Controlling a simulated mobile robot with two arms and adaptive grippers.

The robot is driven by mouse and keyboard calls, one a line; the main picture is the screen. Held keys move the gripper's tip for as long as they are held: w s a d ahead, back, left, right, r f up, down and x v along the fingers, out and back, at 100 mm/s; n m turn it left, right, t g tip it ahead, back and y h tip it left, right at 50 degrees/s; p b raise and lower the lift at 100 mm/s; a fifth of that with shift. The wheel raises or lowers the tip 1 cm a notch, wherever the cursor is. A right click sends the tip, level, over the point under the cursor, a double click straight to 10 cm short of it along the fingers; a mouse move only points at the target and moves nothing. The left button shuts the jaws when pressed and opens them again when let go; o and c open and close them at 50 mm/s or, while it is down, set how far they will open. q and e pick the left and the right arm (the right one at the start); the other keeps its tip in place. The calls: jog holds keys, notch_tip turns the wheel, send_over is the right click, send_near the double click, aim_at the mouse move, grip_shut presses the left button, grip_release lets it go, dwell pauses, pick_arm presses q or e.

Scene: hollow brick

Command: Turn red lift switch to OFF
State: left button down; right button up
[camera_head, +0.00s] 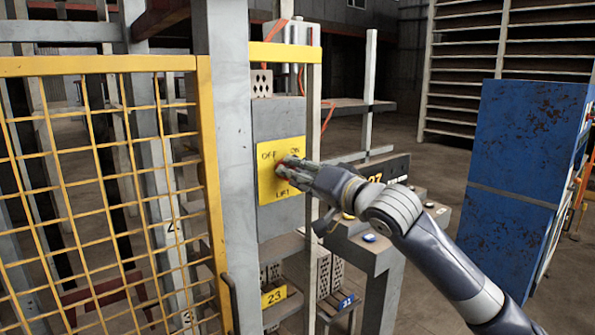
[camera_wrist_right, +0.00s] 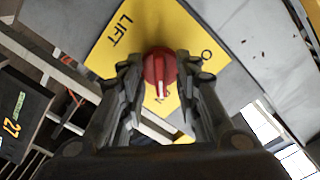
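The red lift switch (camera_wrist_right: 158,72) is a round red knob with a white mark, set on a yellow panel (camera_head: 267,193) lettered OFF at upper left, ON at upper right and LIFT below. In the right wrist view, the white mark points toward the bottom of the picture, away from the LIFT lettering. My right gripper (camera_head: 290,167) is at the panel and hides most of the knob in the head view. Its two fingers (camera_wrist_right: 159,75) stand on either side of the knob, with no clear gap. My left gripper is not in view.
A yellow mesh gate (camera_head: 105,190) and a grey post (camera_head: 228,150) stand left of the panel. A blue rusty cabinet (camera_head: 520,170) stands at right. A control desk with a dark box marked 27 (camera_head: 385,170) lies behind my right forearm. Hollow bricks (camera_head: 330,272) sit low below the panel.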

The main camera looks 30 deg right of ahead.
grip_shut()
jog(key=shift+n, duration=0.3)
jog(key=n+p, duration=0.5)
jog(key=n, duration=1.2)
jog(key=shift+n, duration=0.3)
dwell(0.4)
